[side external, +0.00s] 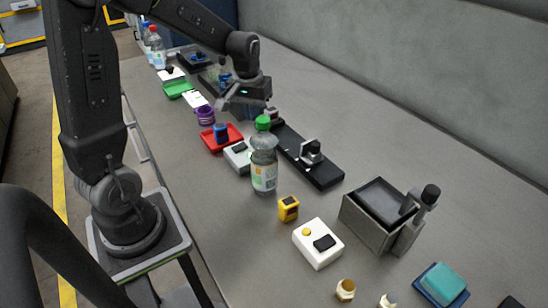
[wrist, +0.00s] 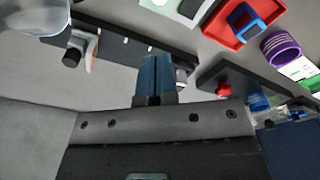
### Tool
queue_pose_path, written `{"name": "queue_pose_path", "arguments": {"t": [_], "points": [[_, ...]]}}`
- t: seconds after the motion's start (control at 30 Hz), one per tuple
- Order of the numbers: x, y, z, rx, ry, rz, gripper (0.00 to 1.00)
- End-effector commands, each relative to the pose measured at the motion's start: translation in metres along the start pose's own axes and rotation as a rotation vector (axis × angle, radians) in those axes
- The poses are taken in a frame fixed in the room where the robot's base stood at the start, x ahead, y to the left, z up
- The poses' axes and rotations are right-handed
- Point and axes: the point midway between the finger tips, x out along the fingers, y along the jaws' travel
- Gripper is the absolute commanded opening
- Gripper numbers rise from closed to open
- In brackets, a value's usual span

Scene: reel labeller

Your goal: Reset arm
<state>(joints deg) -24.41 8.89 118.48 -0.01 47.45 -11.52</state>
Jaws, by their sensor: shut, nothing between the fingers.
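My gripper (side external: 240,105) hangs over the far middle of the grey table in the side view, beyond the red tray and the green-capped bottle. In the wrist view the two blue-grey fingers (wrist: 156,80) are together with nothing between them. Part of the gripper blends with the dark parts behind it in the side view. A long black rail (side external: 310,158) with a metal clamp lies close by; it also shows in the wrist view (wrist: 120,38).
A clear green-capped bottle (side external: 263,165) stands upright near the red tray (side external: 218,142), which holds a blue item. A purple roll (side external: 205,115), a yellow device (side external: 288,208), a white button box (side external: 317,243) and a metal bin (side external: 360,222) stand around.

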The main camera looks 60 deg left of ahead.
Motion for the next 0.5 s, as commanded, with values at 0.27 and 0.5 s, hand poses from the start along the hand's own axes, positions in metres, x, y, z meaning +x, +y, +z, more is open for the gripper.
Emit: {"name": "queue_pose_path", "arguments": {"t": [0.27, 0.5], "points": [[-0.070, 0.077, 0.040, -0.205, 0.156, 0.119, 0.00], [-0.107, 0.098, 0.079, -0.230, 0.213, 0.207, 0.00]]}}
